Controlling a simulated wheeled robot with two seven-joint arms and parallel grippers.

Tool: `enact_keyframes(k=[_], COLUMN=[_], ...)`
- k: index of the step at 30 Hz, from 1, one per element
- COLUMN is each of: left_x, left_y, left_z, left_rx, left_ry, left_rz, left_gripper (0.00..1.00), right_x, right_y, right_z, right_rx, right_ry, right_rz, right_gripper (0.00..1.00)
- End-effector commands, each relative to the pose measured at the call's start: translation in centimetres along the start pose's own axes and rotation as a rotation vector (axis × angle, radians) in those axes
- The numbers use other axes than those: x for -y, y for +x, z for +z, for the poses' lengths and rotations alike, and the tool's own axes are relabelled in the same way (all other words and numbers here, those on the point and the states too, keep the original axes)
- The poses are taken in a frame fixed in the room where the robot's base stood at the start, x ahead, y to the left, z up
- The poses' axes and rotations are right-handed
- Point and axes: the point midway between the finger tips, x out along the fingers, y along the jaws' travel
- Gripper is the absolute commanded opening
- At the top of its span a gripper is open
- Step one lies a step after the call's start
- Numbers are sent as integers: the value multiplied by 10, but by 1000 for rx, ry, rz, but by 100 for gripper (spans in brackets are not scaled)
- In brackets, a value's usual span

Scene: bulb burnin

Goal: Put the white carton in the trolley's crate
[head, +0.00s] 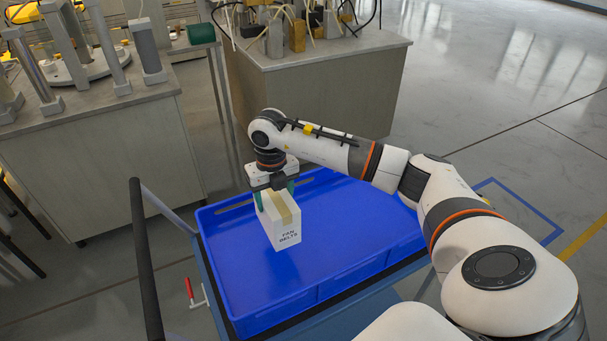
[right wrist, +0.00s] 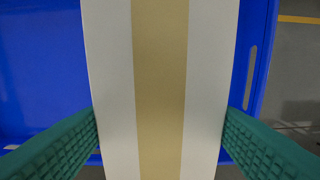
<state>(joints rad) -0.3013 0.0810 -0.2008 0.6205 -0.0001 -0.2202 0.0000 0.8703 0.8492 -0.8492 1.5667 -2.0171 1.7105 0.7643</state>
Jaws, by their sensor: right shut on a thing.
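The white carton (head: 281,222) has a tan tape strip and the words "FAN BELTS" on its side. My right gripper (head: 274,196) is shut on it from above, with a green finger on each side. The carton is over the blue crate (head: 350,235) on the trolley; I cannot tell whether its base touches the crate floor. In the right wrist view the carton (right wrist: 112,90) fills the middle between the green fingers (right wrist: 160,135), with blue crate behind it. My left gripper is not in view.
The trolley's dark handle bar (head: 146,260) rises at the crate's left. A red-handled lever (head: 190,289) is beside it. A bench (head: 100,150) with metal posts stands at the left, and a cabinet (head: 325,95) with wired parts stands behind the crate. The crate floor around the carton looks empty.

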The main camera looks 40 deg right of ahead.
Motion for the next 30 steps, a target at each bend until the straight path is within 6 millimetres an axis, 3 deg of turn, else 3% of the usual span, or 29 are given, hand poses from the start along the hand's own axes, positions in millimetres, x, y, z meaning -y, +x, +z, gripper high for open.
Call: enact_keyframes(k=[6,11,18,29,30], left_x=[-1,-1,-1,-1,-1], left_y=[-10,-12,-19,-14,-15], left_z=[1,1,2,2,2], left_rx=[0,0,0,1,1], left_ry=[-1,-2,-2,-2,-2], left_rz=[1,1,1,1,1], left_gripper=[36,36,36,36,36], right_x=[1,1,1,1,1], right_y=[37,48,79,86,86], right_z=[1,1,1,1,1], right_rx=[4,2,4,0,1], right_ry=[-3,-4,-4,-6,-6], right_rz=[0,-1,0,0,0], right_gripper=[20,20,20,20,67])
